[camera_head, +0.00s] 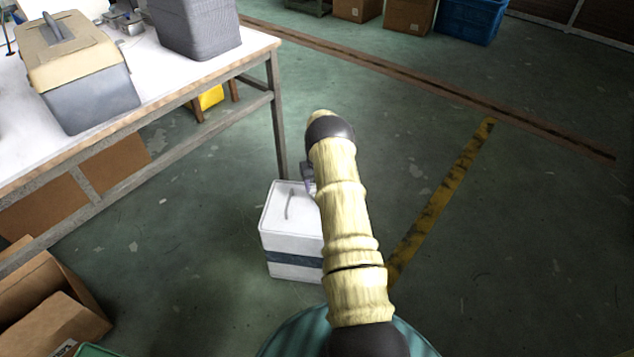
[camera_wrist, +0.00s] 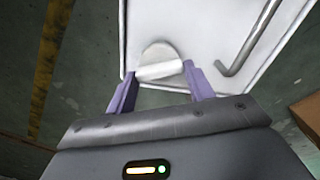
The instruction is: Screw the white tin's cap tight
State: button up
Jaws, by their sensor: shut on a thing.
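The white tin (camera_head: 290,246) is a box with a dark blue band, standing upright on the floor beside the table; my arm hides its right side. Its white top fills much of the wrist view (camera_wrist: 205,25). The round cap (camera_wrist: 158,55), with a raised white bar across it, sits near the edge of that top. My gripper (camera_wrist: 159,70) is shut on the cap, one purple finger at each end of the bar. In the head view only a bit of my gripper (camera_head: 308,182) shows beside my arm. The cap is hidden there.
A bent metal handle (camera_wrist: 247,45) rises from the tin's top beside the cap. A white-topped table (camera_head: 165,75) stands to the left, its leg close behind the tin. A cardboard box (camera_head: 40,300) lies at lower left. The floor to the right is clear.

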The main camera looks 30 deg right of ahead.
jog(key=m, duration=0.3)
jog(key=shift+m+p, duration=0.3)
jog(key=shift+m, duration=0.1)
jog(key=m, duration=0.3)
jog(key=shift+d+m, duration=0.1)
jog(key=shift+m, duration=0.2)
jog(key=m, duration=0.6)
jog(key=shift+s, duration=0.1)
jog(key=m, duration=0.4)
jog(key=shift+m, duration=0.4)
jog(key=m, duration=0.4)
jog(key=shift+s, duration=0.15)
jog(key=shift+m, duration=0.4)
jog(key=o, duration=1)
